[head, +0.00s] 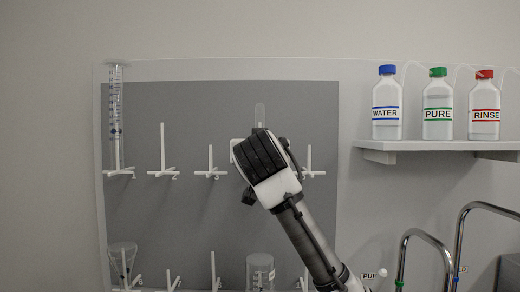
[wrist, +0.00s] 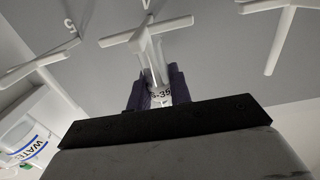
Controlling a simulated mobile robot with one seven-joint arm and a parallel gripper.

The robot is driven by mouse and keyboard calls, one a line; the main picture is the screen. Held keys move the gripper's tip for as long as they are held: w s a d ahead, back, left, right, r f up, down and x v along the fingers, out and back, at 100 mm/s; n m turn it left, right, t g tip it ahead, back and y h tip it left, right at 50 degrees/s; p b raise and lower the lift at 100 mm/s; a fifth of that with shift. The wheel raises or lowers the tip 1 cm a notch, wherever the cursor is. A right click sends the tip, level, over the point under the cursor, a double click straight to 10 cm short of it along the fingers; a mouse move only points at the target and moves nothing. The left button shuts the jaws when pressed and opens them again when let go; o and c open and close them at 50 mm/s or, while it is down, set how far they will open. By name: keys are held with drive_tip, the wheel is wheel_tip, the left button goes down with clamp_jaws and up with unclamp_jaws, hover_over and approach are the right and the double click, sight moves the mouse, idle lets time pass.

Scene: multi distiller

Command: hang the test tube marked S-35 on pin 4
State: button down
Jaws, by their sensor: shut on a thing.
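The test tube marked S-35 (wrist: 161,94) is clear glass and sits between the fingers of my gripper (wrist: 157,88), which is shut on it. In the head view the tube's rounded closed end (head: 260,114) points up above my gripper, before the grey board. In the wrist view a white pin with a cross-shaped base (wrist: 146,33) stands just beyond the fingers, in line with the tube. It is between the pin marked 5 (wrist: 38,65) and another pin on the right, where pin 4 belongs. I cannot tell whether the tube is around this pin. My gripper hides that spot in the head view.
Pin 1 holds a tall graduated cylinder (head: 116,115). Pin 2 (head: 163,148) and pin 3 (head: 211,160) are bare. A flask (head: 122,256) and a beaker (head: 260,270) hang in the lower row. Bottles marked WATER (head: 386,105), PURE and RINSE stand on a shelf (head: 435,146) at right.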

drive_tip(key=c, duration=1.2)
unclamp_jaws()
drive_tip(key=s+b, duration=0.3)
drive_tip(key=s, duration=1)
drive_tip(key=shift+s, duration=0.4)
drive_tip(key=shift+s+r+b, duration=0.25)
drive_tip(key=shift+s+r, duration=1.45)
drive_tip(key=shift+s, duration=1.15)
drive_tip(key=shift+s+r+b, duration=0.3)
drive_tip(key=shift+s+r, duration=1.35)
drive_tip(key=shift+s, duration=1.15)
drive_tip(key=shift+s+r+b, duration=0.25)
drive_tip(key=shift+s+r, duration=1.45)
drive_tip(key=shift+s, duration=1.15)
